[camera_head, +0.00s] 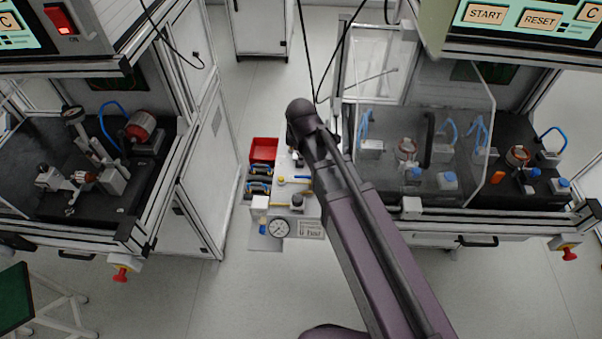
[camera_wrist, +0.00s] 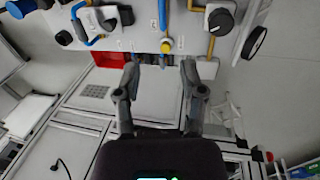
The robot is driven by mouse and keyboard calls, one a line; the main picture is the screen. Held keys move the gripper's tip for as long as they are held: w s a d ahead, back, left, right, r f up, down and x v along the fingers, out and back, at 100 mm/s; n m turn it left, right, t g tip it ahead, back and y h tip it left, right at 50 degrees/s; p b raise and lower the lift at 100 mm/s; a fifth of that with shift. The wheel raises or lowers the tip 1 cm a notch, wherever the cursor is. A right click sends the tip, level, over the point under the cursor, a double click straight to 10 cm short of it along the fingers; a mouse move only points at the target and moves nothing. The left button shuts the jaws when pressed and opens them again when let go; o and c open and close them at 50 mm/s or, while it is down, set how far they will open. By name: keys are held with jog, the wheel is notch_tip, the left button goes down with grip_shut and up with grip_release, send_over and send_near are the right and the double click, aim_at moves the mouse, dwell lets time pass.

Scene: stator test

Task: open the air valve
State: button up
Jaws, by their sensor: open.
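The white air panel (camera_head: 312,213) stands between the two benches in the head view, with blue and yellow pipes and a gauge (camera_head: 279,228). In the wrist view the panel (camera_wrist: 135,38) fills the top. A yellow knob (camera_wrist: 166,45) sits on a blue pipe there, just beyond and between my fingertips. I cannot tell for certain which fitting is the air valve. My gripper (camera_wrist: 160,65) is open, its fingers apart with nothing between them, and appears short of the knob. In the head view my arm hides the gripper and part of the panel.
A red bin (camera_head: 264,149) stands behind the panel. The left bench (camera_head: 95,205) and the right bench (camera_head: 450,190) with a clear guard flank it closely. A black knob (camera_wrist: 126,14) and a yellow pipe (camera_wrist: 222,48) lie near the fingers.

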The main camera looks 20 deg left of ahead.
aim_at(300, 176)
jog(key=shift+s+a+f, duration=0.1)
jog(key=shift+s+a, duration=0.05)
jog(key=shift+a, duration=0.05)
jog(key=w+f+b, duration=0.1)
jog(key=f+b, duration=0.8)
jog(key=w+f+b, duration=0.1)
jog(key=f+b, duration=0.3)
jog(key=shift+w+a+f+b, duration=0.2)
jog(key=shift+w+a+b, duration=0.1)
jog(key=shift+a, duration=0.05)
dwell(0.5)
dwell(0.3)
